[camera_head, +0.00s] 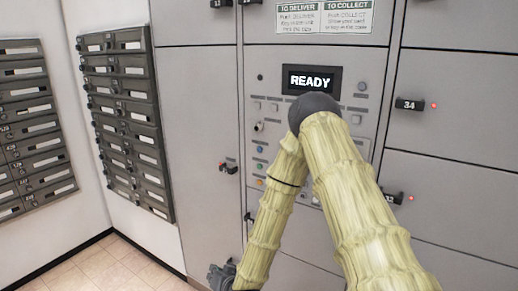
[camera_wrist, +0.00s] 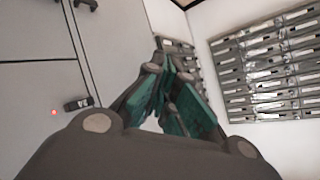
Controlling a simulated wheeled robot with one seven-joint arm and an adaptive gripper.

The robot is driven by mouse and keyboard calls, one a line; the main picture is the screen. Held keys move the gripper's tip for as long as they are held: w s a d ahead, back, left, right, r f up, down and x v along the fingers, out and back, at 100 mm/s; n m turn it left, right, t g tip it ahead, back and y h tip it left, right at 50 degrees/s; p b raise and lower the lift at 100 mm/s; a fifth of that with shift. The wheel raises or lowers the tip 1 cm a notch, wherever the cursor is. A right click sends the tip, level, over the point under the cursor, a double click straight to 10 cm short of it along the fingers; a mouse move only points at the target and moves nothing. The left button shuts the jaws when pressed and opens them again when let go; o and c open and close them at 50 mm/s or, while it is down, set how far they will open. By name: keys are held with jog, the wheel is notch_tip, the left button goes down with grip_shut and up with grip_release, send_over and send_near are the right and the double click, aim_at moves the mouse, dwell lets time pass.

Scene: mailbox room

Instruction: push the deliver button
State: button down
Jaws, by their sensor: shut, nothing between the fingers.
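The grey control panel (camera_head: 335,110) is in the middle of the head view, with a lit screen (camera_head: 311,80) reading READY. Small buttons (camera_head: 265,106) sit below the screen. Blue, green and orange round buttons (camera_head: 260,165) run down the panel's left side. I cannot read which one is the deliver button, and my arm covers part of the panel. My gripper (camera_head: 222,275) is low in the head view, below and left of the panel and apart from the buttons. In the wrist view its teal-padded fingers (camera_wrist: 162,70) are closed together and empty.
Grey lockers with dark latches (camera_head: 409,105) and red lights flank the panel. A protruding latch (camera_head: 229,168) is on the door to its left. Dark mailbox racks (camera_head: 127,120) hang on the left wall. Tiled floor (camera_head: 120,268) is free at lower left.

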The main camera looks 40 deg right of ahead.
aim_at(260, 149)
jog(key=w+d+r+m+t+h, duration=0.2)
jog(key=d+r, duration=0.3)
jog(key=r, duration=0.5)
jog(key=w+d+r+m+t+h+p, duration=0.1)
jog(key=w+d+r+m+t+h, duration=0.1)
jog(key=r, duration=0.8)
jog(key=w+d+r+m+t+h+p, duration=0.1)
jog(key=w+d+r+m+t+h, duration=0.1)
jog(key=w+d+r, duration=0.5)
jog(key=d+r+m+h, duration=0.1)
jog(key=d+r+m, duration=0.1)
jog(key=d+r, duration=0.1)
jog(key=shift+r+m+t+h, duration=0.3)
jog(key=shift+r+m+h, duration=0.1)
jog(key=shift+r, duration=0.2)
jog(key=shift+d, duration=0.15)
jog(key=shift+w+d+p, duration=0.2)
jog(key=shift+w+d, duration=0.35)
jog(key=shift+d, duration=0.75)
jog(key=shift+w+d+p, duration=0.25)
jog(key=shift+w+d, duration=0.25)
jog(key=shift+d, duration=0.85)
jog(key=shift+w+d+p, duration=0.2)
jog(key=shift+w+d, duration=0.35)
jog(key=shift+d, duration=0.75)
jog(key=shift+w+d, duration=0.1)
jog(key=shift+d, duration=0.05)
jog(key=shift+d, duration=0.2)
